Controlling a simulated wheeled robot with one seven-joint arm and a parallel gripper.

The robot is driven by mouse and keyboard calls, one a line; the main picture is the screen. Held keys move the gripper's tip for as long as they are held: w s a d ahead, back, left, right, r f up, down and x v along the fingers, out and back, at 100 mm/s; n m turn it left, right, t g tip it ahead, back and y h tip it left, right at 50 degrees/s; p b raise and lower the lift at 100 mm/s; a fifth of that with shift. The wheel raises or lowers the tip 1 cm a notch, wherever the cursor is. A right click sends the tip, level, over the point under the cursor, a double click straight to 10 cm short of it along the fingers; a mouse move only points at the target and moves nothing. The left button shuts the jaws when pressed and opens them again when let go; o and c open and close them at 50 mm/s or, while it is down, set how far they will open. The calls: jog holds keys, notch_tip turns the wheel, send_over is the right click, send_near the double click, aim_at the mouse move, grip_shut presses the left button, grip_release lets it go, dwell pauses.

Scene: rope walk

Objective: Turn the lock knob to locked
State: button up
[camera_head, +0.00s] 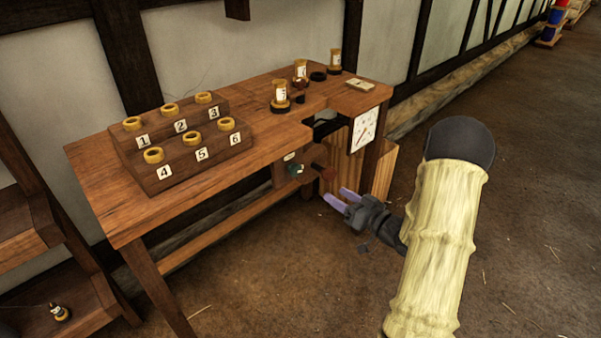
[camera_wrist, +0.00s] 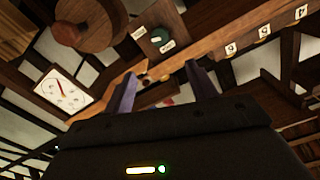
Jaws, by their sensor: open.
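The lock knob (camera_head: 295,169) is small and dark green, on the front of the wooden bench below its top. The green knob also shows in the wrist view (camera_wrist: 161,38), with pale labels beside it; I cannot read which setting it is at. My gripper (camera_head: 341,198) is open and empty, its two purple fingers apart from the knob, to its lower right. In the wrist view the fingers of my gripper (camera_wrist: 160,80) point up the picture, with the knob beyond and roughly between them.
A red-brown handle (camera_head: 328,174) sits right of the knob, near my fingers; the wrist view shows it on a wooden disc (camera_wrist: 103,22). A white dial (camera_head: 364,130) hangs at the bench's right end. The numbered rack (camera_head: 190,160) stands on the bench. Floor in front is clear.

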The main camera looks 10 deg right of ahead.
aim_at(298, 170)
jog(key=b+x, duration=0.2)
jog(key=x, duration=1.3)
jog(key=shift+w+a, duration=0.25)
jog(key=shift+w, duration=0.05)
jog(key=c, duration=0.9)
